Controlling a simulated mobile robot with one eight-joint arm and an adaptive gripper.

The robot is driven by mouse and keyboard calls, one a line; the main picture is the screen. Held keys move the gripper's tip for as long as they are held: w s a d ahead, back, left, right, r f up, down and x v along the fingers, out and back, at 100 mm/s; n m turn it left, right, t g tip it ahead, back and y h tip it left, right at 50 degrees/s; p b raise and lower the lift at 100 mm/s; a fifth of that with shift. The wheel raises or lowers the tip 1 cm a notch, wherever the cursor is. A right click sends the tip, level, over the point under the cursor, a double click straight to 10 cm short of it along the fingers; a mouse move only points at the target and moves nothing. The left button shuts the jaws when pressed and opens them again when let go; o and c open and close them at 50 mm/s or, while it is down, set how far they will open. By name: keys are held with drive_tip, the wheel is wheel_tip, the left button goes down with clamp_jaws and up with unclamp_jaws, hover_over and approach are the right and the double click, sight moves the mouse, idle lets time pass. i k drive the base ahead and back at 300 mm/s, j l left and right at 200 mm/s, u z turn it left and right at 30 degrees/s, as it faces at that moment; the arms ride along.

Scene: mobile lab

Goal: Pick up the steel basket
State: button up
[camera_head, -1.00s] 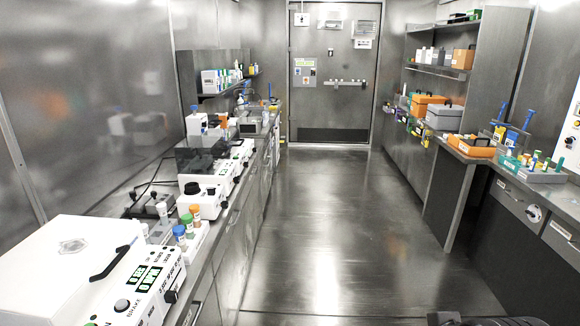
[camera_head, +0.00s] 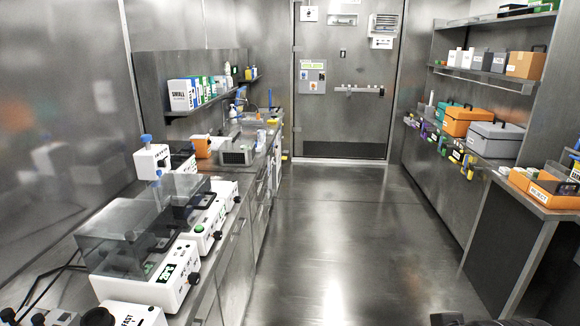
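A small grey metal box with a dark, mesh-like front (camera_head: 238,156) stands on the left counter, about midway along, in front of the sink area. It looks like the steel basket, but it is too small to be sure. It sits upright, with nothing touching it from above. My gripper does not show. Only a dark piece, probably of my own body, shows at the bottom edge right of centre.
The left counter (camera_head: 206,238) holds a clear-lidded machine (camera_head: 125,235) and other white devices. An orange-and-white item (camera_head: 202,146) stands left of the box. The aisle floor (camera_head: 335,235) is clear up to the closed door (camera_head: 341,80). Orange (camera_head: 466,121) and grey cases (camera_head: 495,139) line the right side.

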sight(230, 154)
drive_tip(key=i+l+u, duration=0.1)
drive_tip(key=i+u, duration=0.2)
drive_tip(key=i, duration=0.25)
drive_tip(key=i+l+u, duration=0.3)
drive_tip(key=i, duration=0.25)
drive_tip(key=i+l+u, duration=0.35)
drive_tip(key=i, duration=0.15)
drive_tip(key=i+l+u, duration=0.1)
drive_tip(key=i, duration=0.45)
drive_tip(key=i+l+u, duration=0.1)
drive_tip(key=i+l, duration=0.15)
drive_tip(key=i, duration=0.25)
drive_tip(key=i+l+u, duration=0.1)
drive_tip(key=i+l, duration=0.15)
drive_tip(key=i, duration=0.3)
drive_tip(key=i+l+u, duration=0.1)
drive_tip(key=i+l, duration=0.2)
drive_tip(key=i, duration=0.2)
drive_tip(key=i+l+u, duration=0.1)
drive_tip(key=i+l, duration=0.2)
drive_tip(key=i, duration=0.2)
